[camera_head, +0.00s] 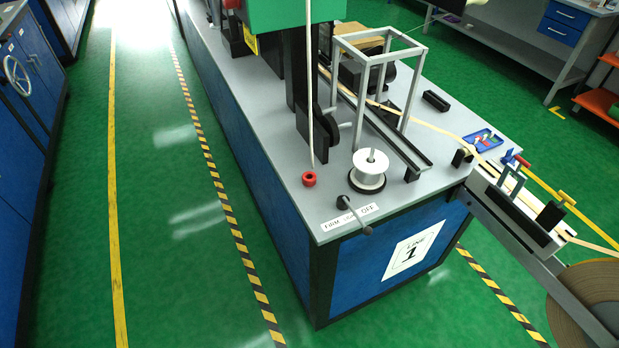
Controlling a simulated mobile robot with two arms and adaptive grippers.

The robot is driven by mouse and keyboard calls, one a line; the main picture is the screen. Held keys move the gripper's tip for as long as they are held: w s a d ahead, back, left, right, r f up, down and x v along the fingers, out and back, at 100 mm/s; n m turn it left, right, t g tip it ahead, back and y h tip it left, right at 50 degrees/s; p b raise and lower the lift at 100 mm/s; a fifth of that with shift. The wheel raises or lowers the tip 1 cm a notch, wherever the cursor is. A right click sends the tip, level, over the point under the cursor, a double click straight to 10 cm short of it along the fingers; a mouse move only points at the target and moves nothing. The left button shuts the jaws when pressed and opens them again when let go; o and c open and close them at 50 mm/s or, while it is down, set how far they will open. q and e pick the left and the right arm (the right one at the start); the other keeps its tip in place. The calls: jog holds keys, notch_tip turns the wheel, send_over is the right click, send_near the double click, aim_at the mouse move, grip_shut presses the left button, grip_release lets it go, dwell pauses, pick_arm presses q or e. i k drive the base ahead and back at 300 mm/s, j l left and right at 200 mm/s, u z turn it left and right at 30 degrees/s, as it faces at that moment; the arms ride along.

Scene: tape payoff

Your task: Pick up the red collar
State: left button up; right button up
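A small red collar (309,179) sits on the grey machine table top (290,205), near its front left part. It is a short ring with a dark centre. A thin pale rod or cord (310,110) comes down from above and ends at the collar; I cannot tell whether it passes into it. Neither of my grippers shows in the head view.
Right of the collar stands a white spool (370,168) on a dark base. A dark crank handle (354,214) is at the front edge beside a label (350,217). Behind the collar are a black column (296,75) and a grey frame (378,85). Green floor lies left.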

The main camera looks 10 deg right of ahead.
aim_at(308, 179)
jog(key=j+z, duration=0.1)
jog(key=j, duration=0.25)
jog(key=k+j+z, duration=0.15)
jog(key=j, duration=0.25)
jog(key=k+j+z, duration=0.1)
jog(key=j, duration=0.25)
jog(key=k+j+z, duration=0.15)
jog(key=j, duration=0.2)
jog(key=k+j+z, duration=0.1)
jog(key=j, duration=0.25)
